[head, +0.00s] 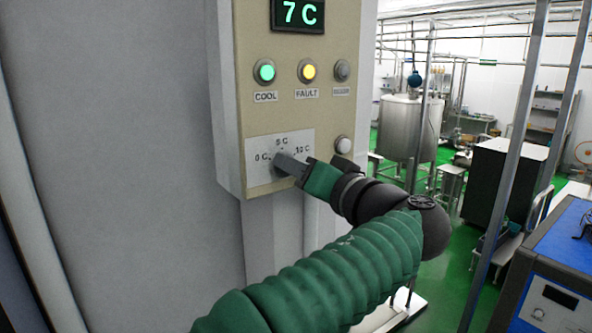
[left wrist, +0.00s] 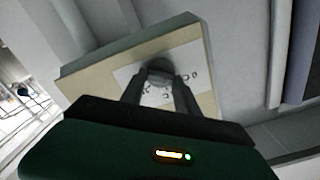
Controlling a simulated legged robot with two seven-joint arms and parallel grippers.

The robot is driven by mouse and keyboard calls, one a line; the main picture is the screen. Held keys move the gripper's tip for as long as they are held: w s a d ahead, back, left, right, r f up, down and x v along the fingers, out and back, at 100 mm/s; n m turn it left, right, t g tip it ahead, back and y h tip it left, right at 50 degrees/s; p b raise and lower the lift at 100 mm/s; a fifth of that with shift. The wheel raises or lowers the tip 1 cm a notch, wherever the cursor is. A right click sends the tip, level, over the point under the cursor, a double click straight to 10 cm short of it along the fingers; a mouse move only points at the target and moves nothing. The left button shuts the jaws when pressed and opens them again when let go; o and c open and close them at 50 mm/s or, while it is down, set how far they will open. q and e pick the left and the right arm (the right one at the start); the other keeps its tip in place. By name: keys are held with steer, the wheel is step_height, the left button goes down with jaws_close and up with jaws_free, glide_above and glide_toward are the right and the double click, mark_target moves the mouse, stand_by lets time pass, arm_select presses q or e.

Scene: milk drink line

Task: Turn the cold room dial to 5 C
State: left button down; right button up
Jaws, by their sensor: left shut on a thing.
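The cold room dial (left wrist: 160,65) is a dark round knob on a white scale plate (head: 262,148) low on the beige control panel (head: 245,103). The plate is marked 0 C at left, 5 C at top and 10 C at right. The display (head: 298,14) above reads 7 C in green. My left gripper (head: 287,163) reaches the dial from the right, and its grey fingers are shut on the knob. In the left wrist view, one finger is on each side of the knob. The fingers hide the pointer, so its setting cannot be read. My right gripper is not in view.
A green COOL lamp (head: 264,71) and a yellow FAULT lamp (head: 307,71) are lit above the dial. A pale button (head: 344,145) sits just right of the plate, close to my gripper. A blue-topped machine (head: 560,265) stands at lower right, and a steel tank (head: 405,128) stands behind.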

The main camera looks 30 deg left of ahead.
arm_select(q)
steer(key=shift+w+f+m+b, duration=0.1)
steer(key=shift+f+m+b, duration=0.05)
steer(key=shift+m, duration=2.6)
steer(key=shift+f+m+b, duration=0.1)
steer(key=shift+m+b, duration=0.05)
steer(key=shift+m, duration=2.6)
steer(key=c, duration=1)
jaws_free()
steer(key=shift+w, duration=0.1)
steer(key=shift+o, duration=0.5)
steer(key=shift+w, duration=0.1)
